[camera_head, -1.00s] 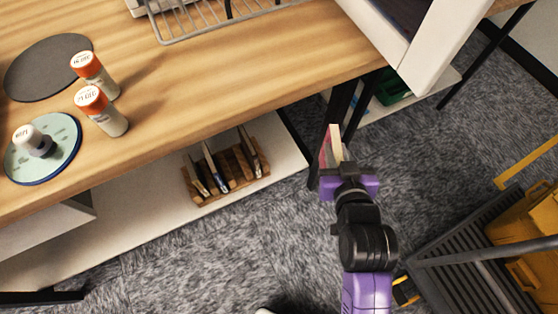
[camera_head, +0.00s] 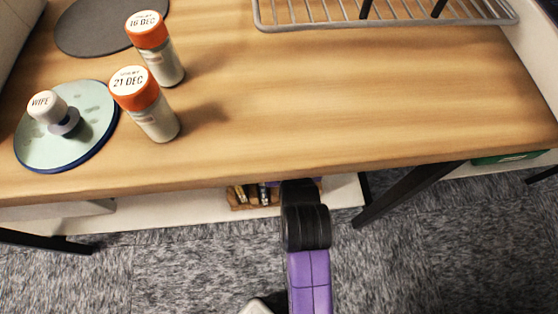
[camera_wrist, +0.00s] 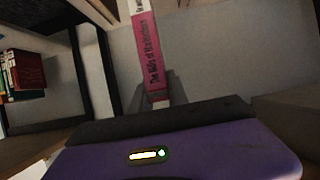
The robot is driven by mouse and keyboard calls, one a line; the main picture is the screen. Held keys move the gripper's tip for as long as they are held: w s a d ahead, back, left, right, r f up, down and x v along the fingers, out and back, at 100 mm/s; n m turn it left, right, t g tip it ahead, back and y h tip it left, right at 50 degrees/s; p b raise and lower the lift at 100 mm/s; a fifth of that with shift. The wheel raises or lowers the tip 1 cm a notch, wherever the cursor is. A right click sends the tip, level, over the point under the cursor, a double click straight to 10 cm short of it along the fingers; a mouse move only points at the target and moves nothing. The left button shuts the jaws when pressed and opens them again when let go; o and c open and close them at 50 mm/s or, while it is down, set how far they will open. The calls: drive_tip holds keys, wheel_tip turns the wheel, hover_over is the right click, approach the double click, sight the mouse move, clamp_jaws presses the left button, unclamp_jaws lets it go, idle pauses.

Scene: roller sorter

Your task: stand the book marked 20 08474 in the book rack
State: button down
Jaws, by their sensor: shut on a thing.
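A pink book (camera_wrist: 150,52) with a white band at the top of its spine stands up from my gripper (camera_wrist: 160,98) in the wrist view. My gripper is shut on its lower end. The number on the book is too small to read. In the head view, my gripper and the book are hidden by the table edge and my arm. The wooden book rack (camera_head: 240,204) sits on the low white shelf under the table, with books in it. Much of it is hidden by the tabletop and my arm, which reaches in at its right part.
The wooden tabletop (camera_head: 330,110) overhangs the shelf (camera_head: 150,215). A dark table leg (camera_head: 405,195) stands to the right. Red and green books (camera_wrist: 24,72) show left in the wrist view.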

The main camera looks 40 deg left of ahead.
wheel_tip(320, 180, down, 18)
drive_tip(key=b, duration=0.7)
drive_tip(key=c, duration=1.3)
unclamp_jaws()
drive_tip(key=shift+f, duration=0.1)
drive_tip(key=p+v, duration=0.4)
drive_tip(key=v, duration=0.8)
